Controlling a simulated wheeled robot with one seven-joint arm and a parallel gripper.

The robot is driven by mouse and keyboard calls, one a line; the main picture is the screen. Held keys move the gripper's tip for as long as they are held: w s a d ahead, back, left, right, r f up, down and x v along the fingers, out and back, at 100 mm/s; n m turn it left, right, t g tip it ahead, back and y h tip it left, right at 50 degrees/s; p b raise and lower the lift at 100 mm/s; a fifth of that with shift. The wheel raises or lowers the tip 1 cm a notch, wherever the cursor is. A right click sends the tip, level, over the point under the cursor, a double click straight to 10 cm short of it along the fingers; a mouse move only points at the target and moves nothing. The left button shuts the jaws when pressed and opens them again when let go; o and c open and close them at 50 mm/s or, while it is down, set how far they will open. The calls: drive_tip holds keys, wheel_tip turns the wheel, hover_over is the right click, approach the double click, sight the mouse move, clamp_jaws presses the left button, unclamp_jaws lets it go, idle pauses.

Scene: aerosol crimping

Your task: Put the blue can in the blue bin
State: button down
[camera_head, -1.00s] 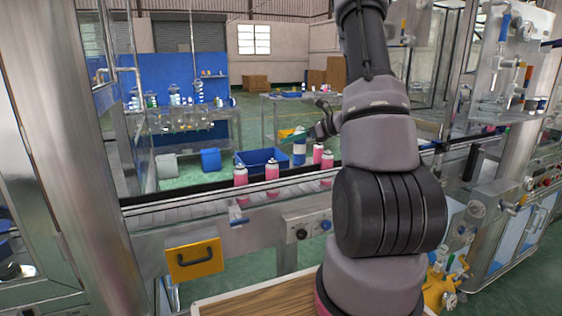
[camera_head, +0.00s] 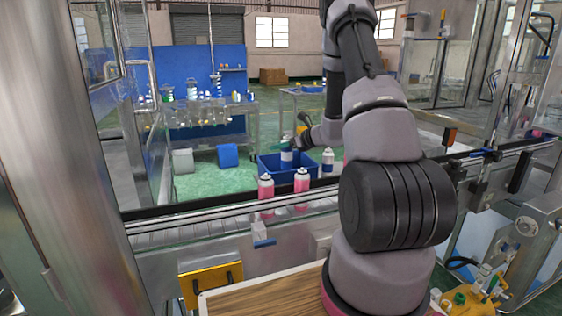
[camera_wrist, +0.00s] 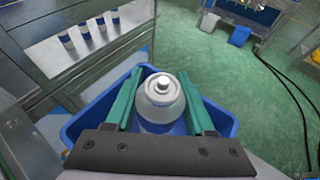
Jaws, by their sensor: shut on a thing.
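The blue can (camera_head: 287,159), with a white top, is held upright in my gripper (camera_head: 287,146). In the wrist view the green fingers of my gripper (camera_wrist: 160,80) are shut on either side of the can (camera_wrist: 160,103). The blue bin (camera_head: 271,172) stands beyond the conveyor, and the can appears over its opening. In the wrist view the bin's blue rim (camera_wrist: 224,120) shows on both sides of the can. The bin's floor is mostly hidden by the can and fingers.
Pink cans (camera_head: 265,187) (camera_head: 301,182) stand on the conveyor (camera_head: 200,228), with another can (camera_head: 328,160) farther right. A smaller blue container (camera_head: 228,156) and a pale one (camera_head: 183,161) stand on the green floor behind. In the wrist view, several blue-and-white cans (camera_wrist: 84,31) line a surface at upper left.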

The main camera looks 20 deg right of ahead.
drive_tip(key=shift+f, duration=2.3)
drive_tip(key=shift+f, duration=0.15)
drive_tip(key=shift+c, duration=1.3)
unclamp_jaws()
